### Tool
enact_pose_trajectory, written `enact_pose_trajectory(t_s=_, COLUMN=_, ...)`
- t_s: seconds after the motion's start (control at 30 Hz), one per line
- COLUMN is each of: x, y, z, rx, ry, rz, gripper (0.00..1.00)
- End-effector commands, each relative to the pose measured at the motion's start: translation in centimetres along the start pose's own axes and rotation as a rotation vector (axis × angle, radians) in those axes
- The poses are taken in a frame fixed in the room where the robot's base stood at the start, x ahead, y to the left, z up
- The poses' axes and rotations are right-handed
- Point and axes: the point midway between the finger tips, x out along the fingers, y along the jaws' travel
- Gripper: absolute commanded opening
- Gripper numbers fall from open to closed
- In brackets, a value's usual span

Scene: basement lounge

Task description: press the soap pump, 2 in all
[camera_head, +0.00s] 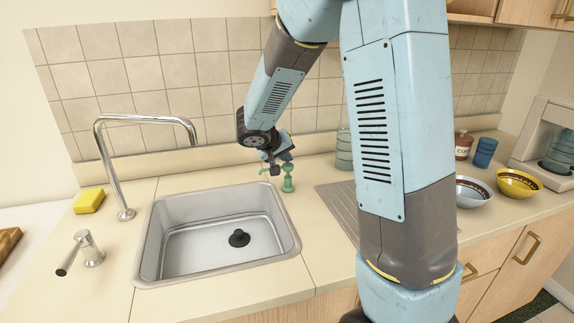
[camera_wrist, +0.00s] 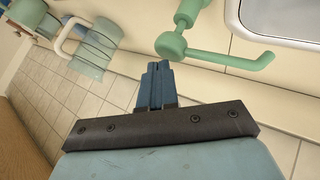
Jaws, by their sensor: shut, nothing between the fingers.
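The green soap pump (camera_head: 288,184) stands upright on the counter behind the sink's right rear corner. In the wrist view its round head (camera_wrist: 171,45) and long spout (camera_wrist: 235,62) show close by, with the bottle partly out of frame. My gripper (camera_head: 275,170) is shut and empty, right at the pump's upper part in the head view. In the wrist view the blue fingers (camera_wrist: 158,67) lie together, their tips just beside the pump head. I cannot tell whether they touch it or whether the head is pressed down.
The steel sink (camera_head: 152,238) and tall faucet (camera_head: 116,175) are to the left, with a yellow sponge (camera_head: 89,200). A green glass jar (camera_head: 344,150) stands behind my arm; it also shows in the wrist view (camera_wrist: 93,48). Bowls (camera_head: 519,184) stand at right.

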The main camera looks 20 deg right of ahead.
Motion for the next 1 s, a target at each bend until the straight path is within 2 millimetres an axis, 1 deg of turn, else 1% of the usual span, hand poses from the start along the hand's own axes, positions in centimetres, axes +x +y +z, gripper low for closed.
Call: enact_pose_trajectory(t_s=1.0, x=0.68, y=-0.53, z=0.51, rx=-0.001, ry=0.000, rz=0.000, gripper=0.00)
